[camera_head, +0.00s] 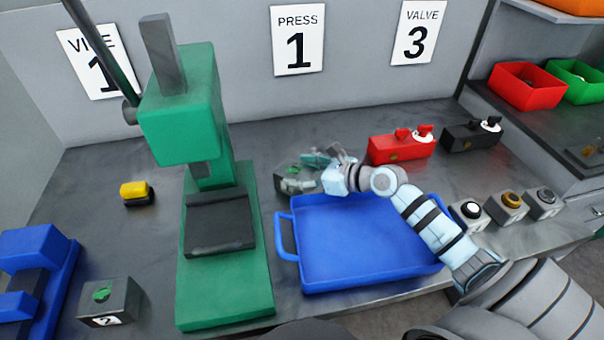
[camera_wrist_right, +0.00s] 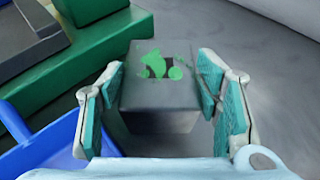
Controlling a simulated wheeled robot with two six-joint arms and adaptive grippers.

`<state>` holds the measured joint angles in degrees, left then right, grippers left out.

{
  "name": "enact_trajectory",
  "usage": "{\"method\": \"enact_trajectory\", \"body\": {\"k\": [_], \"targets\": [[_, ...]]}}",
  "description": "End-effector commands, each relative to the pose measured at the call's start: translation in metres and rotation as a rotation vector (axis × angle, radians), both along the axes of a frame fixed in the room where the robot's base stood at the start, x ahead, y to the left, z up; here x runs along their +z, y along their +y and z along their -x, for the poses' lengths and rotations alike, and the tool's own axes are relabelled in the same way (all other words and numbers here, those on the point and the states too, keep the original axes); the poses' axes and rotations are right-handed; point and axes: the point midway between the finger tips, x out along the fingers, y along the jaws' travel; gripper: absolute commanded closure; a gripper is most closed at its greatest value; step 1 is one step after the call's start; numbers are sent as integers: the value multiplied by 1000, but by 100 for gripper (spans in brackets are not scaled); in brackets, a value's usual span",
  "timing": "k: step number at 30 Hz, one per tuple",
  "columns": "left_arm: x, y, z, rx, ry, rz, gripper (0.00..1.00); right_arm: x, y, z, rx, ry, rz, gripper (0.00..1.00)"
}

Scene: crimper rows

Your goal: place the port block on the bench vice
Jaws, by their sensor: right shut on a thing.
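The port block appears to be the dark grey block with a green mark on top, beyond the blue tray in the head view (camera_head: 293,181). It also shows between my right fingers in the right wrist view (camera_wrist_right: 158,100). My right gripper (camera_head: 318,163) is shut on it, with teal finger pads at its two sides in the wrist view (camera_wrist_right: 165,108). I cannot tell whether the block touches the bench. The blue bench vice (camera_head: 45,248) stands at the lower left, partly cut off by the picture edge. My left gripper is not in view.
A tall green press (camera_head: 222,290) stands between the vice and the held block. A blue tray (camera_head: 283,238) lies right of the press. A grey block marked 2 (camera_head: 108,305) sits beside the vice; a yellow-black piece (camera_head: 137,192) lies behind. Red (camera_head: 400,149) and black (camera_head: 472,137) valve units stand right.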

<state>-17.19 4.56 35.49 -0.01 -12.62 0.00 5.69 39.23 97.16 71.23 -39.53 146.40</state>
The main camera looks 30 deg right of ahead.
Motion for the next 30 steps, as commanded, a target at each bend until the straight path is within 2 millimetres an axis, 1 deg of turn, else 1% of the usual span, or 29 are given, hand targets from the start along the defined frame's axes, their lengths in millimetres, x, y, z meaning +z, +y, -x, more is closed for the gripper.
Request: {"method": "enact_trajectory", "body": {"k": [1, 4, 5, 6, 8, 18, 20, 23, 26, 28, 30], "targets": [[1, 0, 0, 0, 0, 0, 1, 3, 0, -1, 0, -5, -1, 100], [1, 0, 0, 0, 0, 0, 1, 1, 0, -1, 0, -5, -1, 100], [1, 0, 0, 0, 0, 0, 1, 0, 0, 0, 0, 0, 0, 39], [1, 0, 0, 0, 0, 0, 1, 0, 0, 0, 0, 0, 0, 33], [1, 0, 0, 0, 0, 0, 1, 0, 0, 0, 0, 0, 0, 23], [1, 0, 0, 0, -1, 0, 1, 1, 0, 0, 0, 0, 1, 22], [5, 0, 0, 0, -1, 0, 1, 3, -2, 3, 0, 1, 2, 22], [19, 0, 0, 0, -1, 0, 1, 11, -7, 14, 1, 3, 5, 22], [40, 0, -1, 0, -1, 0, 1, 22, -16, 33, 1, 6, 5, 22], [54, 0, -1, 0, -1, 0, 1, 31, -24, 51, 2, 9, 7, 22], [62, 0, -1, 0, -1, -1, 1, 38, -33, 70, 5, 9, 9, 22]]}}
